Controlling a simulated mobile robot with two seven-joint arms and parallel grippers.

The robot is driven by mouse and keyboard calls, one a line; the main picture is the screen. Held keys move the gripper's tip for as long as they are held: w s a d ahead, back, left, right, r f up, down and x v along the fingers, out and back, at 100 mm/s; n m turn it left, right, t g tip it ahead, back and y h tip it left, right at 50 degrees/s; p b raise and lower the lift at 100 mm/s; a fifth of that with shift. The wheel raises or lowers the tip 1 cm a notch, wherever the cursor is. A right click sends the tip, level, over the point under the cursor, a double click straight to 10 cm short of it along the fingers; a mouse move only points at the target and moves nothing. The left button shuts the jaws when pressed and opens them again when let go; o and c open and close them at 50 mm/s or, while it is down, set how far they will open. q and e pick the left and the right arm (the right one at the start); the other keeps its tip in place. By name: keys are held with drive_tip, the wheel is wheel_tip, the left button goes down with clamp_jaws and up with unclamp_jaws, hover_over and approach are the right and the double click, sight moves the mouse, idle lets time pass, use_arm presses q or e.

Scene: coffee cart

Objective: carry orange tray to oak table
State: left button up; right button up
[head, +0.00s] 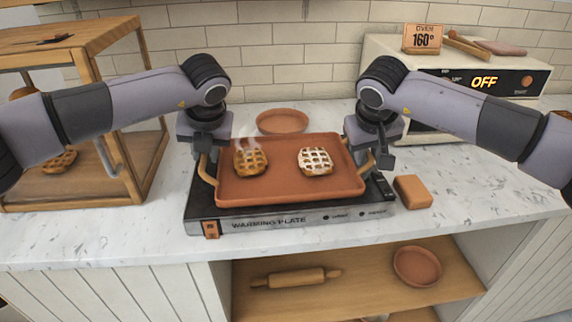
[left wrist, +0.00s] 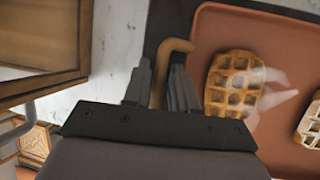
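The orange tray (head: 285,187) is level over the black warming plate (head: 290,219); I cannot tell any gap between them. It carries a brown lattice waffle (head: 251,160) with steam on the left and a white-dusted one (head: 315,161) on the right. My left gripper (head: 207,150) is at the tray's left handle. In the left wrist view, its fingers (left wrist: 160,85) are close on both sides of the handle (left wrist: 175,46), shut on it. My right gripper (head: 382,158) is at the right handle (head: 369,158); its finger gap is hidden. I see no clear oak table.
A wooden glass-sided case (head: 145,120) stands left. An oven (head: 460,92) reading OFF stands back right. A round terracotta dish (head: 282,122) is behind the tray, and an orange block (head: 412,191) is right of the plate. A rolling pin (head: 297,278) lies on the shelf below.

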use_arm(q)
drive_tip(key=shift+w+a+f, duration=0.1)
drive_tip(key=shift+w+f, duration=0.05)
drive_tip(key=shift+f, duration=0.25)
use_arm(e)
drive_tip(key=shift+w+f, duration=0.2)
drive_tip(key=shift+f, duration=0.2)
use_arm(q)
drive_tip(key=shift+c, duration=0.2)
use_arm(e)
drive_tip(key=shift+c, duration=0.2)
use_arm(q)
clamp_jaws()
use_arm(e)
clamp_jaws()
use_arm(q)
drive_tip(key=shift+r, duration=0.2)
use_arm(e)
drive_tip(key=shift+r, duration=0.2)
